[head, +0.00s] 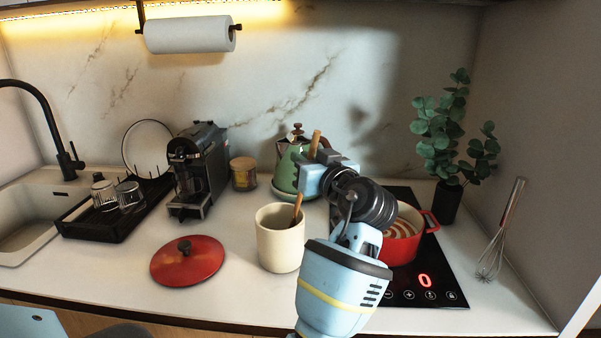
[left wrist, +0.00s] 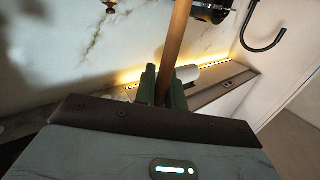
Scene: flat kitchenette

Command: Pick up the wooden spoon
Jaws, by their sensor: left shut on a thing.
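The wooden spoon (head: 315,145) shows as a tan handle above and below my left gripper (head: 312,175). Its lower part enters the cream crock (head: 280,245), and its end is hidden inside. My left gripper is shut on the handle above the crock, and the spoon leans slightly right. In the left wrist view, the spoon's handle (left wrist: 174,55) runs up between the green fingers of the left gripper (left wrist: 163,90). My right gripper is in neither view.
A red lid (head: 187,262) lies left of the crock. A red pot (head: 402,245) stands on the black hob (head: 425,285) to the right. A green kettle (head: 289,168) is behind the gripper. A coffee machine (head: 195,170) and dish rack (head: 110,222) stand left.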

